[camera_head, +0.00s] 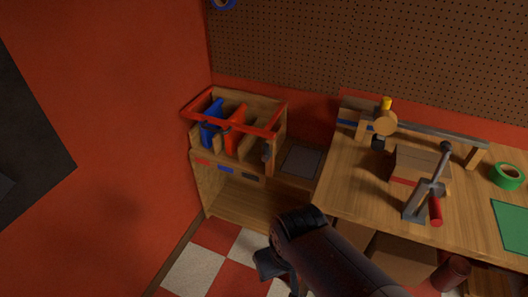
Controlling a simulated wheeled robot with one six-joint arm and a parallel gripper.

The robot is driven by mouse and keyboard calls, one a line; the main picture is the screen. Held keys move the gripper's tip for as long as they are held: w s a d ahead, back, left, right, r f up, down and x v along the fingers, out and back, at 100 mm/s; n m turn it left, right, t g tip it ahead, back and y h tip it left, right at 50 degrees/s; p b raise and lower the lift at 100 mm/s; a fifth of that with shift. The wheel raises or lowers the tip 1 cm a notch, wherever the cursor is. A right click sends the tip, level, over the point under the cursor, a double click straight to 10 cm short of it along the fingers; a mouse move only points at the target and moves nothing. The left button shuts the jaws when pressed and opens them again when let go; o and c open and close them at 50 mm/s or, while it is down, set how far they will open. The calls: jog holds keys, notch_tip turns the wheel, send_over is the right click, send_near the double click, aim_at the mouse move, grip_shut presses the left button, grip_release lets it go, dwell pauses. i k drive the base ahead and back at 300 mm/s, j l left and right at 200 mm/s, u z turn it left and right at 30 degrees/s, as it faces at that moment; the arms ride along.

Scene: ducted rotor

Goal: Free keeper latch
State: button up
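A wooden rack (248,128) stands on a low wooden cabinet in the corner, with upright blue (211,124) and red (235,129) pieces in its slots. My dark arm reaches in from the bottom, in front of the cabinet. A dark part at its end (268,265), apparently my gripper, hangs below and apart from the rack.
A grey panel (301,162) lies right of the rack. The wooden workbench (350,190) holds a grey bar on supports, a lever clamp with a red handle (435,211), a block, green tape (508,176) and a green mat (513,222). A red wall borders the left.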

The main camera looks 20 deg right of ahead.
aim_at(266, 153)
jog(key=i+j+z, duration=0.25)
jog(key=z, duration=0.2)
jog(key=i+j+z, duration=0.45)
